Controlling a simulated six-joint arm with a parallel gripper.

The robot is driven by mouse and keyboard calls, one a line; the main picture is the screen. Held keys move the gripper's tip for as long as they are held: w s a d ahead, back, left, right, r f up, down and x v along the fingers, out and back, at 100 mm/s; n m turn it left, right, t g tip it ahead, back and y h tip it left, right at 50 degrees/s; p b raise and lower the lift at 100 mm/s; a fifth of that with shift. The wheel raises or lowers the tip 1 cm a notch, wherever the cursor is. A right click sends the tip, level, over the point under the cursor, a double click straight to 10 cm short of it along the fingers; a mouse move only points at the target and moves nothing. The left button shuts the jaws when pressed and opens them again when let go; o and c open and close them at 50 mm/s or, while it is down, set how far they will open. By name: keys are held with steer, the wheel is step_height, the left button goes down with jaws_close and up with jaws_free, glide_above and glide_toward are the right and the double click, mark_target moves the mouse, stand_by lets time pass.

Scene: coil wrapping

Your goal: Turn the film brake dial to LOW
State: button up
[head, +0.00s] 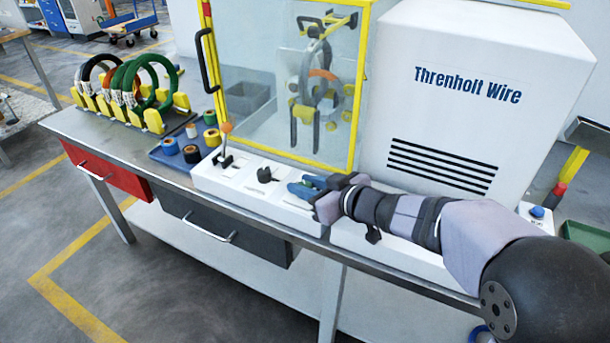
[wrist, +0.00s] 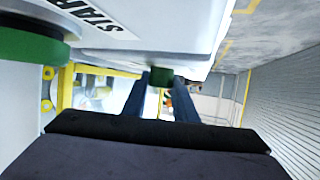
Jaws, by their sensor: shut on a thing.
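My gripper (head: 307,188) is over the white control panel (head: 237,182) at the front of the machine. Its blue fingers are shut on a small dark greenish knob (wrist: 159,76), seen between the fingertips in the wrist view. In the head view the fingers hide this knob, so its label and setting cannot be read. Another black dial (head: 264,174) stands free on the panel, just left of my gripper. Its markings are too small to read, and I cannot tell from labels which one is the film brake dial.
A lever with an orange ball (head: 227,128) stands left on the panel. A green button (wrist: 30,46) beside a START label (wrist: 92,18) is close to my wrist. Behind are a yellow-framed clear guard (head: 357,85) and a white Threnholt Wire cabinet (head: 455,125). Coils (head: 158,72) stand left.

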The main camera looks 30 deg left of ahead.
steer(key=shift+f, duration=0.15)
steer(key=o, duration=1)
steer(key=shift+o, duration=0.2)
steer(key=shift+s+d+r, duration=0.2)
steer(key=shift+d+r, duration=0.2)
steer(key=shift+d, duration=0.2)
steer(key=shift+p+v, duration=0.7)
steer(key=shift+v, duration=2.3)
steer(key=shift+f, duration=0.15)
